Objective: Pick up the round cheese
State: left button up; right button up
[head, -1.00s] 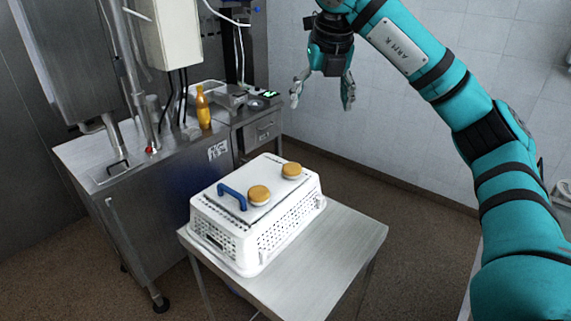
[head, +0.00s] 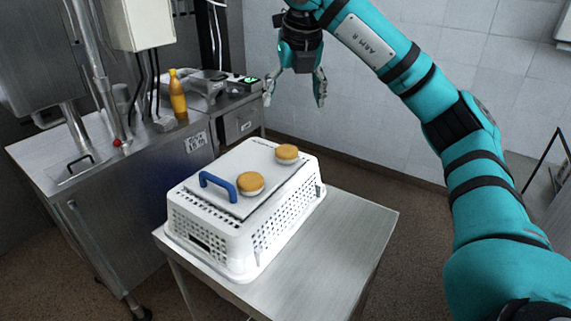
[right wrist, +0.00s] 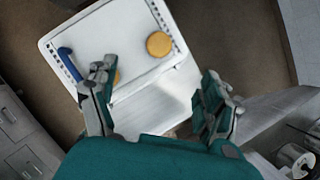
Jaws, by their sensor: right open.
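Two round cheeses with orange-yellow tops lie on the lid of an upturned white perforated basket (head: 245,221). The nearer round cheese (head: 250,184) is beside the blue handle (head: 218,186). The farther round cheese (head: 287,154) is near the lid's back end. In the right wrist view one cheese (right wrist: 159,44) is in full view, and the other (right wrist: 116,77) is partly hidden by a finger. My right gripper (head: 296,92) is open and empty, pointing down, above and behind the basket, apart from both cheeses. My left gripper is not in view.
The basket stands on a small steel table (head: 335,250), with bare tabletop to its right. A steel counter (head: 110,170) at the left holds a yellow bottle (head: 178,94) and a scale-like device (head: 210,86). A tiled wall is behind.

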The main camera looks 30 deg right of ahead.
send_near(287, 149)
jog(key=x, duration=0.3)
jog(key=shift+w+d+f, duration=0.2)
jog(key=shift+w+f, duration=0.05)
jog(key=shift+f, duration=0.05)
jog(key=shift+w+f, duration=0.1)
jog(key=shift+f, duration=0.35)
jog(key=p+x, duration=0.2)
jog(key=x, duration=0.2)
jog(key=shift+f, duration=0.55)
jog(key=c, duration=1.2)
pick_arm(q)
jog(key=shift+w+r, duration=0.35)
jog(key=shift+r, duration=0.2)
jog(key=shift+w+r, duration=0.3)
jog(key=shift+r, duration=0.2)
pick_arm(e)
jog(key=shift+c, duration=0.5)
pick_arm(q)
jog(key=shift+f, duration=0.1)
pick_arm(e)
jog(key=shift+r, duration=0.15)
